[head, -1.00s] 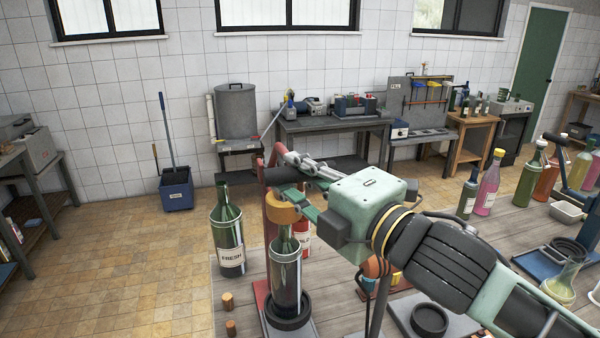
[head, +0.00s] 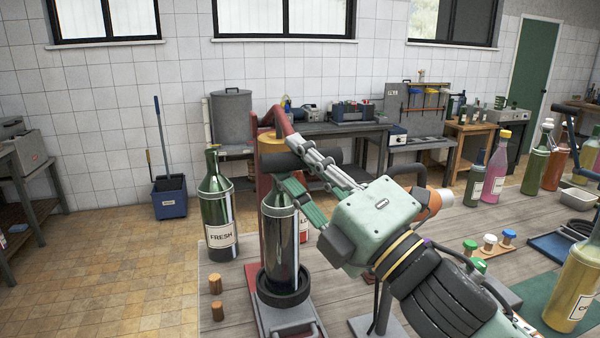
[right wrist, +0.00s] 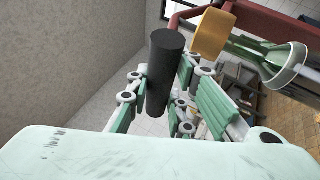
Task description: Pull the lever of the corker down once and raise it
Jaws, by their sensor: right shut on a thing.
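The corker has a red base (head: 262,312), a red lever arm (head: 281,121) with a black handle (head: 278,162), and an orange collar (head: 271,144). My right gripper (head: 290,180) is shut on the black handle, in front of the collar. In the right wrist view the handle (right wrist: 164,75) stands between the green fingers, with the orange collar (right wrist: 213,33) beside it. A dark green bottle (head: 279,240) stands upright in the corker, its foot in a black ring. My left gripper is not in view.
A green bottle labelled FRESH (head: 218,205) stands close left of the corker. Two corks (head: 216,285) stand at the table's left front. Several bottles, including a pink one (head: 496,168), and coloured stoppers (head: 489,243) are on the right.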

